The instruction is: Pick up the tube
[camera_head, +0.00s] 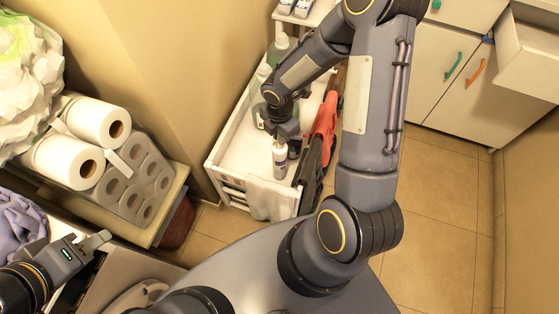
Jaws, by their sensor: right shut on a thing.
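The tube (280,162) is a small white tube or bottle with a dark lower end. It stands out below my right gripper (281,139), over the front part of the white cart. My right gripper is shut on its top. I cannot tell whether the tube's bottom touches the cart's shelf. My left gripper (88,243) is at the lower left, away from the tube, near the purple cloth. Its fingers show only partly, so its opening is unclear.
The white cart (232,150) holds bottles (277,50) at its back, and a cloth (270,198) hangs on its front. Toilet rolls (72,160) lie at left. An open drawer (527,60) juts out at upper right. The right floor is clear.

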